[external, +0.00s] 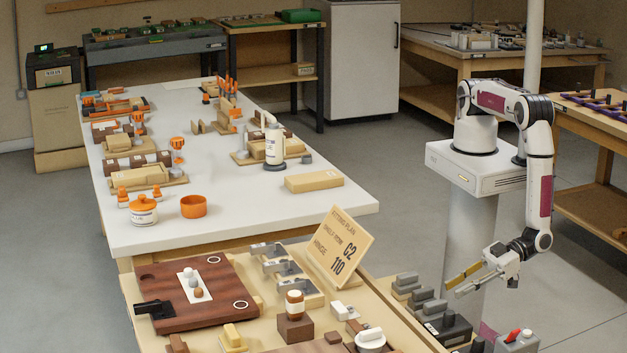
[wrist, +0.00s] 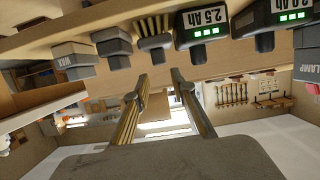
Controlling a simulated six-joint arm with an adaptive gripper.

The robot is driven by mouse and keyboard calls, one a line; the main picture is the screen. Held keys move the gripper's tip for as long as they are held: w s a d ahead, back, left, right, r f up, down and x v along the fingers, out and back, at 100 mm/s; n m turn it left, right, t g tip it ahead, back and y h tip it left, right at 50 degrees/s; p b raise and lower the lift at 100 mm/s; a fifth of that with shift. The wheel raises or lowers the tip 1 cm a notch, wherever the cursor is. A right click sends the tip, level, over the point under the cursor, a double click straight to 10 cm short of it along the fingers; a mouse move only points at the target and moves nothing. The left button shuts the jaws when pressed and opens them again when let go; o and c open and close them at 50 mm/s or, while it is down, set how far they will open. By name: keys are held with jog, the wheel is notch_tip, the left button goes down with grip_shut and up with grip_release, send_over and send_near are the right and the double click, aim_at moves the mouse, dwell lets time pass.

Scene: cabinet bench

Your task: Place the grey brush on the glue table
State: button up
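My gripper (external: 454,288) is open and empty, held in the air just right of the row of grey items on the wooden bench. In the wrist view its two fingers (wrist: 160,82) stand apart with nothing between them. A dark grey block with tan bristle-like strips (wrist: 155,38) looks like the grey brush; it stands in the row ahead of the fingertips, apart from them. In the external view it is probably among the small grey blocks (external: 432,308), too small to tell for sure. The white table (external: 235,232), bearing a white bottle (external: 274,146) and an orange-lidded pot (external: 143,210), appears to be the glue table.
Next to the brush-like block are a grey block (wrist: 113,44), a block marked WAX (wrist: 73,60) and batteries (wrist: 203,28). A sign (external: 338,247) stands upright on the bench (external: 135,288). The white table's front right is clear around a wooden block (external: 314,182).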

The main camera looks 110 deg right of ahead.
aim_at(439, 301)
jog(key=shift+x, duration=1.35)
jog(key=shift+f+x, duration=0.2)
jog(key=shift+x, duration=1.05)
jog(key=shift+f+x, duration=0.2)
jog(key=shift+x, duration=1.1)
jog(key=shift+s+a, duration=0.15)
grip_shut()
